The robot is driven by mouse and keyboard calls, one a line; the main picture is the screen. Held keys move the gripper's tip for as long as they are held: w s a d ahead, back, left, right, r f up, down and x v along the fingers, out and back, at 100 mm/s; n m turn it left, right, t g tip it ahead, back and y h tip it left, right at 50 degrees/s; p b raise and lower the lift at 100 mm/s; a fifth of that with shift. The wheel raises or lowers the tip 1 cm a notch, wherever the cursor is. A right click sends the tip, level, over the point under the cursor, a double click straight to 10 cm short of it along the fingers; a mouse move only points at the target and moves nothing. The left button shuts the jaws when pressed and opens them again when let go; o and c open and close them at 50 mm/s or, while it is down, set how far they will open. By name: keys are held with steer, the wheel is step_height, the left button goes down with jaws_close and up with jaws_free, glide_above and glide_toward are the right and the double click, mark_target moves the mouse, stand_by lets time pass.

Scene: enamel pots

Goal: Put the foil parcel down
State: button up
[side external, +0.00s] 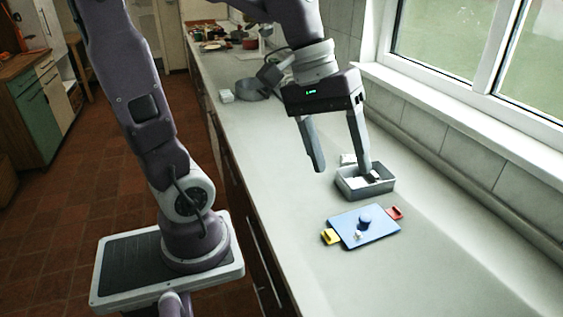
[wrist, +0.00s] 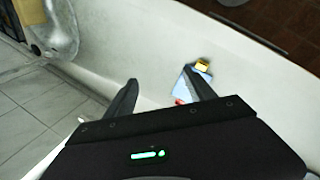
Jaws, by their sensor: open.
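My gripper (side external: 342,171) is open above the counter, its two long fingers spread wide. One fingertip is close to the grey bin (side external: 350,187) in the side view; I cannot tell whether they touch. Small pale and dark items (side external: 372,177) show in the bin. A small whitish block (side external: 348,159) shows just behind the bin, between the fingers in the picture. I cannot tell which of these, if any, is the foil parcel. In the wrist view my gripper (wrist: 160,76) shows bare counter between its fingers, with nothing held.
A blue board (side external: 378,231) with a yellow tab (side external: 331,237) and a red tab (side external: 395,213) lies in front of the bin, small items on it. A grey pot (side external: 252,89) and a white block (side external: 226,96) stand farther back. The window wall bounds the right side.

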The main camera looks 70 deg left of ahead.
steer(key=shift+o, duration=0.3)
steer(key=s+m+t+y, duration=0.2)
steer(key=s+m, duration=0.4)
steer(key=s, duration=0.3)
steer(key=shift+m+t+y, duration=0.3)
steer(key=shift+t+y, duration=0.1)
steer(key=shift+y, duration=0.3)
steer(key=shift+o, duration=0.2)
steer(key=shift+s+a+m, duration=0.3)
steer(key=shift+s, duration=0.05)
